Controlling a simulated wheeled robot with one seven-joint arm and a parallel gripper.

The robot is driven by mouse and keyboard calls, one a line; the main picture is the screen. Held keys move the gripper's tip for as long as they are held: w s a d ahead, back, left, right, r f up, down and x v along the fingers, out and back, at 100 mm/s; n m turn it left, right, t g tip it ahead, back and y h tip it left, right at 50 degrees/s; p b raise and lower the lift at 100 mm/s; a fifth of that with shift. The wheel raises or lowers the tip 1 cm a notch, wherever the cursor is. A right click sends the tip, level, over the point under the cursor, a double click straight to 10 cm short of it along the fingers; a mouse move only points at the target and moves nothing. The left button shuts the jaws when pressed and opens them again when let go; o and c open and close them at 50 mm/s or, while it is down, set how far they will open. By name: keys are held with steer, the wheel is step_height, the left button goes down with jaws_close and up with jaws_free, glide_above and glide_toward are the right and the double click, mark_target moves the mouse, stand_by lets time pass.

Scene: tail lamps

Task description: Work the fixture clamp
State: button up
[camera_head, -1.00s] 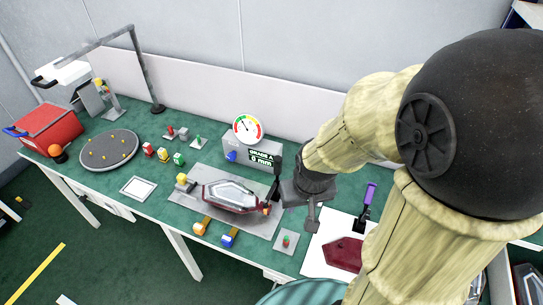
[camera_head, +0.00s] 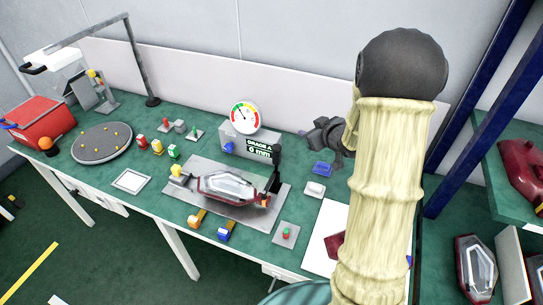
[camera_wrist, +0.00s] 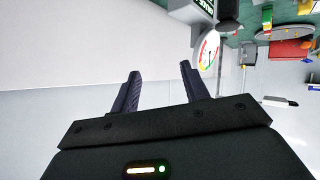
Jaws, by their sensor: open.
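A tail lamp (camera_head: 226,187) with a clear and dark red lens lies on the grey fixture plate (camera_head: 200,215) on the green bench. A black upright piece (camera_head: 275,172) stands at the lamp's right end. A yellow-topped piece (camera_head: 178,171) stands at its left end. I cannot tell which of these is the clamp. My gripper (camera_head: 316,135) is raised to the right of the gauge, apart from the fixture. In the wrist view its two dark fingers (camera_wrist: 160,88) are spread with nothing between them.
A dial gauge (camera_head: 244,117) stands behind the fixture, with a display (camera_head: 262,149) reading 0 mm. An orange block (camera_head: 197,217) and a blue block (camera_head: 227,230) sit in front.

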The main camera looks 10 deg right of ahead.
mark_target(273, 150)
steer(key=s+d+f+n+g+y+b, duration=0.1)
steer(key=s+d+f+n+y+b, duration=0.2)
steer(key=f+y, duration=0.6)
steer(key=s+n+y+b, duration=0.2)
steer(key=s+n+y, duration=0.1)
steer(key=shift+f+g+y, duration=0.2)
steer(key=shift+g+y, duration=0.2)
steer(key=shift+a, duration=0.1)
steer(key=p+x, duration=0.2)
steer(key=x, duration=1.5)
steer(key=shift+w+a+p, duration=0.2)
steer(key=shift+a+p, duration=0.05)
steer(key=shift+p, duration=0.05)
jaws_close()
